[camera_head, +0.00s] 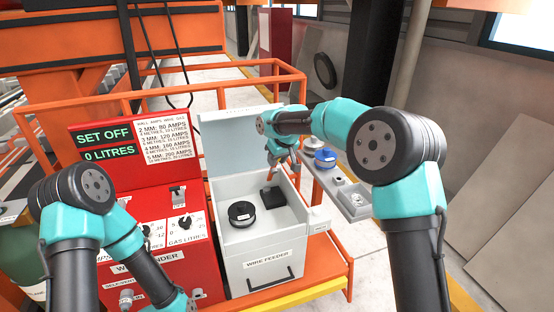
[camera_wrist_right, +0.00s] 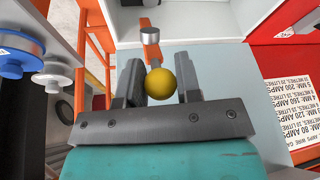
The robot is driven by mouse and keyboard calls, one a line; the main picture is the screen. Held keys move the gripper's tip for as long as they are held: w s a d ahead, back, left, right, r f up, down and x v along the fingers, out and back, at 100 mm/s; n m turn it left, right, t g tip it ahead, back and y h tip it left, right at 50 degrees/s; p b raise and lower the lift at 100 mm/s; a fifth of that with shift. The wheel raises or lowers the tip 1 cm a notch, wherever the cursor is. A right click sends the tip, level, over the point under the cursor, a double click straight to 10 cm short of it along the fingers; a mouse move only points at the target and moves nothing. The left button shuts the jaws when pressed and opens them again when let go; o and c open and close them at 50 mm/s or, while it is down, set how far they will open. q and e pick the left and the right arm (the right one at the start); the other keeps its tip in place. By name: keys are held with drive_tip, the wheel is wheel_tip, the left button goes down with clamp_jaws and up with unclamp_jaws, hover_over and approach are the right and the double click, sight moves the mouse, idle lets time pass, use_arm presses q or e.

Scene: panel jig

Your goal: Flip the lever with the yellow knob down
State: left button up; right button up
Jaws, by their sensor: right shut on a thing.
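The yellow knob (camera_wrist_right: 160,83) shows in the right wrist view between the two dark fingers of my right gripper (camera_wrist_right: 160,65), which is shut on it. An orange lever arm (camera_wrist_right: 154,54) runs away from the knob, past a grey cylinder (camera_wrist_right: 148,36). In the head view my right gripper (camera_head: 290,156) is over the open wire feeder box (camera_head: 262,256), above a black block (camera_head: 271,198) inside it. The knob is hidden there. My left arm comes in at the lower left, over the red welder panel; its gripper is out of view.
A black spool (camera_head: 242,213) sits in the wire feeder, whose pale lid (camera_head: 225,150) stands open. The red panel (camera_head: 165,215) with switches is on its left. A grey tray (camera_head: 350,198) with a blue-rimmed spool (camera_head: 325,158) is on the right. Orange rails (camera_head: 215,90) run behind.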

clamp_jaws()
drive_tip(key=shift+s+d+f+t+y, duration=0.2)
drive_tip(key=shift+s+d+f+t, duration=0.1)
drive_tip(key=shift+s+f+t, duration=0.5)
drive_tip(key=shift+s+d+f+t+y, duration=0.25)
drive_tip(key=shift+s+f+t, duration=0.25)
drive_tip(key=shift+s+f, duration=0.45)
drive_tip(key=shift+s+r, duration=0.1)
drive_tip(key=shift+r, duration=0.05)
drive_tip(key=o, duration=0.7)
unclamp_jaws()
drive_tip(key=shift+r, duration=0.15)
drive_tip(key=v, duration=1.7)
drive_tip(key=shift+s+r, duration=0.1)
drive_tip(key=shift+s, duration=0.05)
